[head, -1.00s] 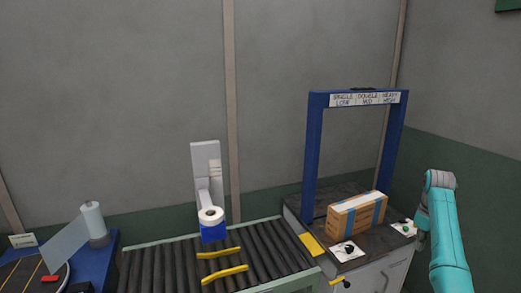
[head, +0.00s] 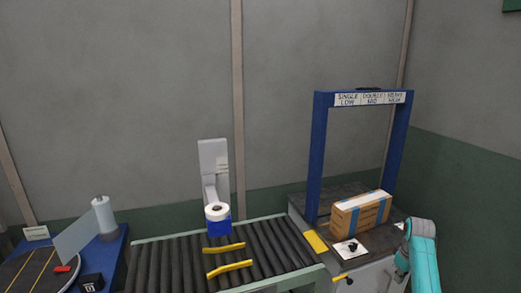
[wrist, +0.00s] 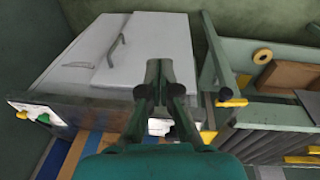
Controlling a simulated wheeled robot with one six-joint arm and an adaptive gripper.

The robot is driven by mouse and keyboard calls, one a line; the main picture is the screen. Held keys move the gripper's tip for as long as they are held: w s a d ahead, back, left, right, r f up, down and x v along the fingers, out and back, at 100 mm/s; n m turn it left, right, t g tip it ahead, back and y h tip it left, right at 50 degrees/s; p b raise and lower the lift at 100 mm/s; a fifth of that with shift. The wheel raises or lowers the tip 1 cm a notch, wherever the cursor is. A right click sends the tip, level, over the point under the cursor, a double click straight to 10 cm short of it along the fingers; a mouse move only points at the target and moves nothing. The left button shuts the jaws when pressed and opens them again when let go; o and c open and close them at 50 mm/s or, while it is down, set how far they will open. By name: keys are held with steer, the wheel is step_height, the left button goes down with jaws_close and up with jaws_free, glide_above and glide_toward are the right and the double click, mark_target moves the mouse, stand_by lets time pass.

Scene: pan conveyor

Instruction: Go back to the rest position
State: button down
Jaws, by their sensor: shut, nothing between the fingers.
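My gripper (wrist: 160,68) shows in the wrist view with its dark fingers together and nothing between them. It hangs in front of a pale cabinet (wrist: 150,40) with handles. In the head view my teal arm is at the lower right, beside the counter (head: 285,199), and the fingers cannot be made out there.
A roller conveyor (head: 180,262) with yellow bars (head: 229,267) runs left of the counter. A tape dispenser (head: 217,212) stands behind it. A blue table (head: 115,250) with a wrap roll (head: 104,215) is at the far left. A white card (head: 350,248) lies before the box.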

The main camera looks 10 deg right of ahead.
steer(key=s+a+f+t+h, duration=0.1)
steer(key=s+a+f+t, duration=0.35)
steer(key=a+f, duration=1.3)
steer(key=s+a+f+t, duration=0.1)
steer(key=s+a+f, duration=0.2)
steer(key=s+a, duration=0.4)
steer(key=s+a+f+t, duration=0.1)
steer(key=s+a+f, duration=0.2)
steer(key=s+a, duration=0.45)
steer(key=s+a+r+t, duration=0.1)
steer(key=s+a+r, duration=0.15)
steer(key=s, duration=0.35)
steer(key=s+a+r+m+t, duration=0.1)
steer(key=s+a+r, duration=0.1)
steer(key=s+r, duration=0.3)
steer(key=s+a+r+t, duration=0.1)
steer(key=s+a+r, duration=0.15)
steer(key=s, duration=0.45)
steer(key=s+a+r+t+y, duration=0.1)
steer(key=s+a+r+t, duration=0.1)
steer(key=s+r, duration=0.4)
steer(key=s+a+r+t+y, duration=0.1)
steer(key=s+r, duration=0.5)
steer(key=r, duration=0.7)
steer(key=shift+s+a+r+m+t, duration=0.2)
steer(key=shift+a+m+t, duration=0.2)
steer(key=shift+t, duration=0.05)
